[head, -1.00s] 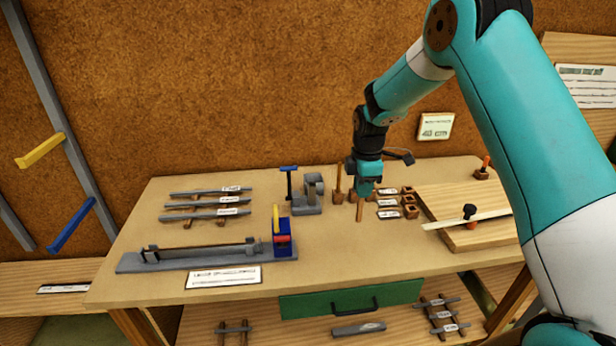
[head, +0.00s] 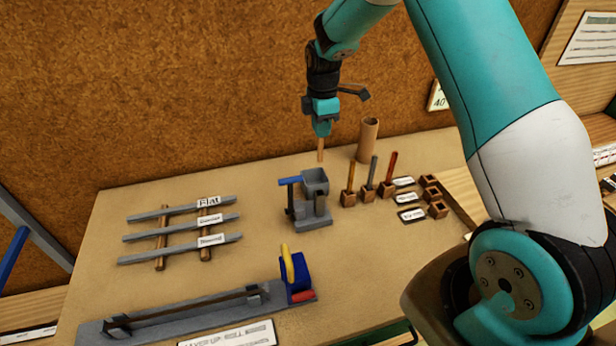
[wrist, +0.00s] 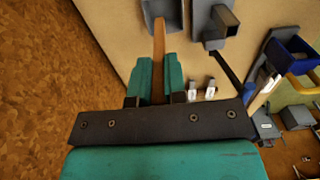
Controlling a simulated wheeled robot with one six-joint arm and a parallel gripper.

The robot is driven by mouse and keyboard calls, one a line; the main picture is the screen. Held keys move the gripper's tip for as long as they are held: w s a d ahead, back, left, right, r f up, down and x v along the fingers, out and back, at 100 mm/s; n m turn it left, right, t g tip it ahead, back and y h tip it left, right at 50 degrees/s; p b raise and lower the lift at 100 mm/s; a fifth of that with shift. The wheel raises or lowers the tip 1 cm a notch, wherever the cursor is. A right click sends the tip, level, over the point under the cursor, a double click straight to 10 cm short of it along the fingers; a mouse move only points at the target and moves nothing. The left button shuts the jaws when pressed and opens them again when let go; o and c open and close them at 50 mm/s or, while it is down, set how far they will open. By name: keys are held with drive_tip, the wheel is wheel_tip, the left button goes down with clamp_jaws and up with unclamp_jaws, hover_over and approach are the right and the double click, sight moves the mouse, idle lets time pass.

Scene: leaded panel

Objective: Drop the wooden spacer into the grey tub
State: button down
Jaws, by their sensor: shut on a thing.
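The wooden spacer (head: 320,150) is a thin light-brown stick. My gripper (head: 321,132) is shut on its upper end and holds it upright, pointing down. In the wrist view, the spacer (wrist: 159,50) sticks out between the teal fingers (wrist: 155,78). The grey tub (head: 316,178) is a small open box at the back of the table, behind a grey stand. The spacer's lower tip shows just above the tub in the head view, with a gap between them. In the wrist view, the tip overlaps a grey open shape at the top edge, likely the tub (wrist: 148,12).
A grey stand with a blue handle (head: 290,181) is close in front of the tub. Sticks in small wooden holders (head: 367,194) and a cardboard tube (head: 369,140) stand to the right. Labelled grey strips (head: 180,225) lie left. The cork wall (head: 150,90) is close behind.

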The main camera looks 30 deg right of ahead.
sight(321, 145)
drive_tip(key=shift+s+f+b, duration=0.1)
drive_tip(key=shift+f+b, duration=2)
drive_tip(key=shift+f, duration=0.85)
drive_tip(key=c, duration=1.1)
unclamp_jaws()
drive_tip(key=shift+r, duration=0.2)
wheel_tip(321, 145, up, 17)
drive_tip(key=b, duration=0.3)
drive_tip(key=shift+d+r, duration=0.1)
